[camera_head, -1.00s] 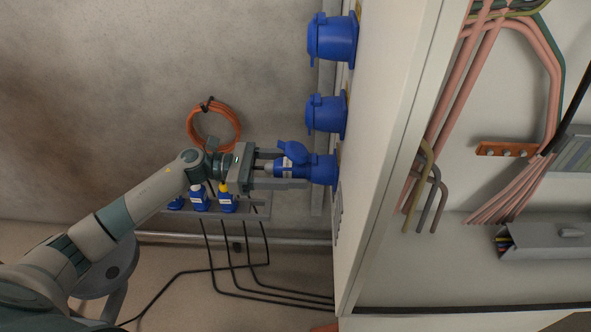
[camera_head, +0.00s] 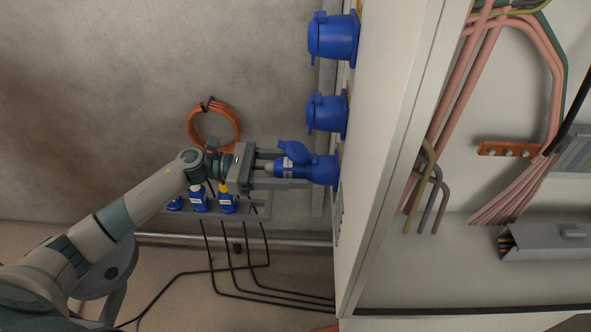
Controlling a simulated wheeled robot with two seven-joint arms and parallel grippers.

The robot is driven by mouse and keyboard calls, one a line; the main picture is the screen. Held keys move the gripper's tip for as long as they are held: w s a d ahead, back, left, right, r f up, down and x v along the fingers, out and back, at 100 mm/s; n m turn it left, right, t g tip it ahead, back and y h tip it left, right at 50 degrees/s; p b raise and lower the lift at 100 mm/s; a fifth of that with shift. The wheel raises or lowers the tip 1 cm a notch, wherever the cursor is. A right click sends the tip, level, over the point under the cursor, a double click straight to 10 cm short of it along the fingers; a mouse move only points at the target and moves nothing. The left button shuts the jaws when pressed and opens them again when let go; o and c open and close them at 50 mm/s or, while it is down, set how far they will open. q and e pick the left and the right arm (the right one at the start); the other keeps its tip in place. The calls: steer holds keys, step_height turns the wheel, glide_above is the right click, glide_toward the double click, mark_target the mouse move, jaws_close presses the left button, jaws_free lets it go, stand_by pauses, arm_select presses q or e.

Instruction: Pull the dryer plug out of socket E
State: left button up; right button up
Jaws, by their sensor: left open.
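My left gripper (camera_head: 282,169) is open at the lowest blue socket on the cabinet side. The plug sits in the blue socket (camera_head: 322,169), whose lid is raised. A grey part at the plug's back shows between the fingers. I cannot read any socket letter or plug label. My right gripper is not in view.
Two more blue sockets with lids, one at the top (camera_head: 333,37) and one in the middle (camera_head: 326,113), stick out above. Several blue plugs (camera_head: 199,198) sit on a wall rack (camera_head: 170,208) behind my arm. An orange cable coil (camera_head: 214,126) hangs on the wall. The open cabinet (camera_head: 385,150) fills the right.

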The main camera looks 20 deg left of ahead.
mark_target(268, 168)
arm_select(q)
steer(key=shift+b, duration=0.35)
stand_by(0.3)
steer(key=c, duration=1.4)
steer(key=shift+a, duration=0.25)
steer(key=shift+b+v, duration=0.55)
steer(key=shift+v, duration=0.3)
steer(key=shift+b+v, duration=1.05)
steer(key=shift+v, duration=0.85)
